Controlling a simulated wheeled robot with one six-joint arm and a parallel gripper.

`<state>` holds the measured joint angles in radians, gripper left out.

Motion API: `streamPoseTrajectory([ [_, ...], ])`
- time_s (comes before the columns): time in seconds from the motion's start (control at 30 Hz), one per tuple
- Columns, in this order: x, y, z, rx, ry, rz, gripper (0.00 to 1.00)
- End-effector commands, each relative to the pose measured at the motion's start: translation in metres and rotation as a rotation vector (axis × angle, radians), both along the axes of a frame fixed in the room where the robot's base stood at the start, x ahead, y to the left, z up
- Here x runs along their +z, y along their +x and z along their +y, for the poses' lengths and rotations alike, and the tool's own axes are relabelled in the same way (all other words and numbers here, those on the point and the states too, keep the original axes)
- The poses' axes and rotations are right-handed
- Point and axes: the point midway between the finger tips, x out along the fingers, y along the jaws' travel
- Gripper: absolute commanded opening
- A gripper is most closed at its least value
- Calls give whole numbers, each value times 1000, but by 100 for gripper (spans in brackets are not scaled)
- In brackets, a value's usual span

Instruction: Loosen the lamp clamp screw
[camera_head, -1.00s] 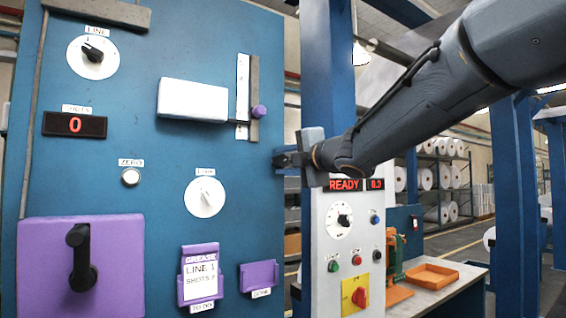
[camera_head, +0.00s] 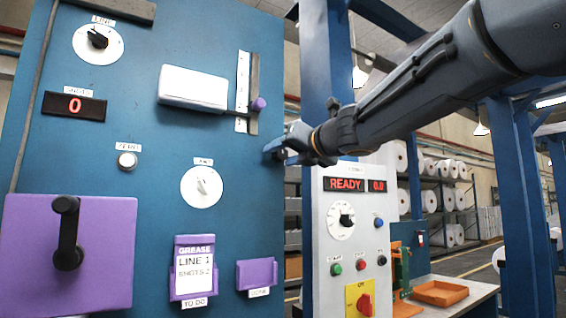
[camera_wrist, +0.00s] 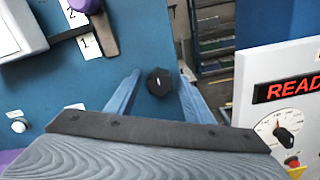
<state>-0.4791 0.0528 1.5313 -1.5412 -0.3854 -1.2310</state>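A black hexagonal knob (camera_wrist: 160,82) with a white mark, probably the clamp screw, stands near the right edge of the blue panel in the wrist view. My gripper (camera_wrist: 158,92) is open, with one blue finger to each side of the knob; I cannot tell whether they touch it. In the head view my gripper (camera_head: 278,150) is at the panel's right edge and hides the knob. The white lamp box (camera_head: 193,87) sits up and left, its arm reaching a grey vertical rail (camera_head: 254,78) with a purple knob (camera_head: 258,104) and a scale strip (camera_head: 242,90).
The blue panel (camera_head: 140,190) carries dials, a purple box with a black handle (camera_head: 68,232) and a purple card holder (camera_head: 194,268). A control cabinet (camera_head: 345,235) reading READY stands close on the right. An orange tray (camera_head: 440,293) lies on a bench behind.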

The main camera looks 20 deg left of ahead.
Motion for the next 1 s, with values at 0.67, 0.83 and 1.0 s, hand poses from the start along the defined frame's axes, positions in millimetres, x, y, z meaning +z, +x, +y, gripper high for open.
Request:
streamPoseTrajectory([
  [0.67,1,-36,-44,-2,5,2,47],
  [0.83,1,-45,-53,1,5,4,47],
  [1.0,1,-46,-54,1,5,4,47],
])
